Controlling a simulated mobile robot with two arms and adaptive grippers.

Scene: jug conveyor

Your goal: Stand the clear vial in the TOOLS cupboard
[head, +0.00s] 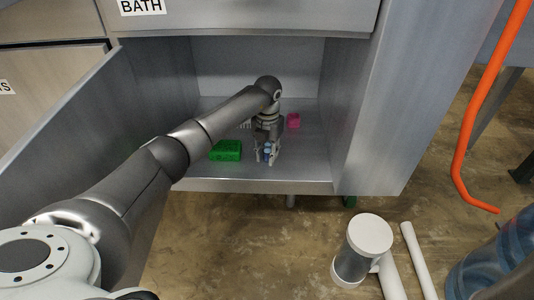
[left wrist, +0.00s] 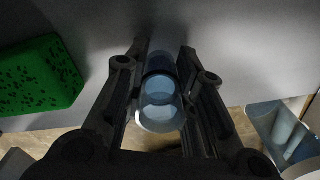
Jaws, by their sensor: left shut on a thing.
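My left gripper (head: 267,153) reaches into an open cupboard (head: 315,187) under a drawer labelled BATH (head: 142,6). It points down near the front of the cupboard floor and is shut on the clear vial (head: 268,149). In the left wrist view the clear, bluish vial (left wrist: 160,98) sits between the two fingers (left wrist: 160,90). Whether the vial touches the floor is unclear. No TOOLS label is readable; a cut-off label ending in S (head: 5,87) shows at the left edge. My right gripper is not in view.
A green block (head: 226,150) lies left of the gripper and shows in the left wrist view (left wrist: 40,77). A pink item (head: 293,121) lies behind, to the right. The open door (head: 75,125) stands at left. An orange bar (head: 474,110) and blue jug (head: 487,268) are at right.

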